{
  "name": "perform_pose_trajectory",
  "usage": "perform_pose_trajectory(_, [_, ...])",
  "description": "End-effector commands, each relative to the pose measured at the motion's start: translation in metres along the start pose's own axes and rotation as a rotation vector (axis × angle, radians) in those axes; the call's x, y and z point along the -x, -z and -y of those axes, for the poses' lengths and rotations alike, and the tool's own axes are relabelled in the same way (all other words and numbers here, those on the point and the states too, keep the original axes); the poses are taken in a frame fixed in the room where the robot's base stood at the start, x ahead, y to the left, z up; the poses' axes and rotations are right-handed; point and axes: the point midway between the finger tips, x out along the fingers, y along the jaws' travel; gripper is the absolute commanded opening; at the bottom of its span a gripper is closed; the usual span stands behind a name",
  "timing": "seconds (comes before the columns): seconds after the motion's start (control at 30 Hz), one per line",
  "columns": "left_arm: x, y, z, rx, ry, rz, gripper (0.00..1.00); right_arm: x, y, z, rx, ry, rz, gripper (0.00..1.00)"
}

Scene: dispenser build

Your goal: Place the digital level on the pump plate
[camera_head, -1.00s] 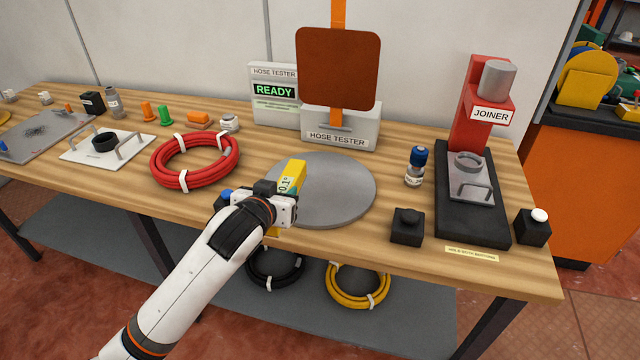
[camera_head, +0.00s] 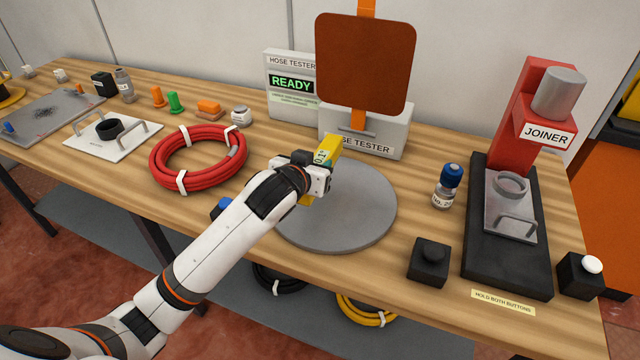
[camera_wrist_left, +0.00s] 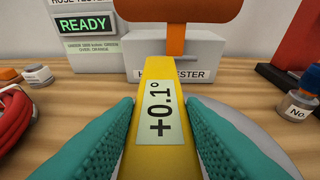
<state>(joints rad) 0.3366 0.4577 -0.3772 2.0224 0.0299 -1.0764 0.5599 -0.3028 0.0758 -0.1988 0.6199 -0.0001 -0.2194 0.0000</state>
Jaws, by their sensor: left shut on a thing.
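My left gripper (camera_head: 318,177) is shut on the digital level, a yellow bar (camera_head: 330,147), and holds it over the left part of the round grey disc (camera_head: 350,222). In the left wrist view the level (camera_wrist_left: 168,70) sits between the green finger pads, its display reading +0.1°. Contact with the disc cannot be made out. A white plate (camera_head: 87,142) with two handles and a black ring lies at the left of the bench. A metal plate (camera_head: 512,222) with a ring and handle lies on the joiner base. No label tells which is the pump plate. My right gripper is out of view.
The hose tester (camera_head: 392,137) with its brown panel stands behind the disc. A coiled red hose (camera_head: 160,178) lies left of it. A blue-capped bottle (camera_head: 446,190), a black button box (camera_head: 428,265) and the red joiner (camera_head: 510,110) stand right. Bare wood lies between disc and bottle.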

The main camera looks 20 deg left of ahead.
Motion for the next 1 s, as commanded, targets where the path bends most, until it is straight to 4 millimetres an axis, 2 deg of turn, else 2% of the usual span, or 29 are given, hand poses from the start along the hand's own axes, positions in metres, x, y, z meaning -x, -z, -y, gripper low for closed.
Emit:
perform_pose_trajectory(0.13, [-0.006,0.015,0.000,0.000,0.000,0.000,0.07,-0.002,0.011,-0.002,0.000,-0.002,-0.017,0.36])
perform_pose_trajectory(0.37, [-0.019,0.047,0.000,0.000,0.000,0.001,0.07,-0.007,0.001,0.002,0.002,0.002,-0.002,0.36])
perform_pose_trajectory(0.77, [-0.021,0.051,0.000,0.001,0.001,0.003,0.07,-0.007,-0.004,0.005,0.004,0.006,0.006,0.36])
perform_pose_trajectory(0.8, [-0.022,0.053,0.000,0.000,0.001,0.001,0.38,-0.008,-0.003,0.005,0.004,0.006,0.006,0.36])
perform_pose_trajectory(0.93, [-0.022,0.052,0.000,0.000,0.001,0.001,0.58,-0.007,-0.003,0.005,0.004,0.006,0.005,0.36])
perform_pose_trajectory(1.0, [-0.022,0.052,0.000,0.000,0.001,0.001,0.58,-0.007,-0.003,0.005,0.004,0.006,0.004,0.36])
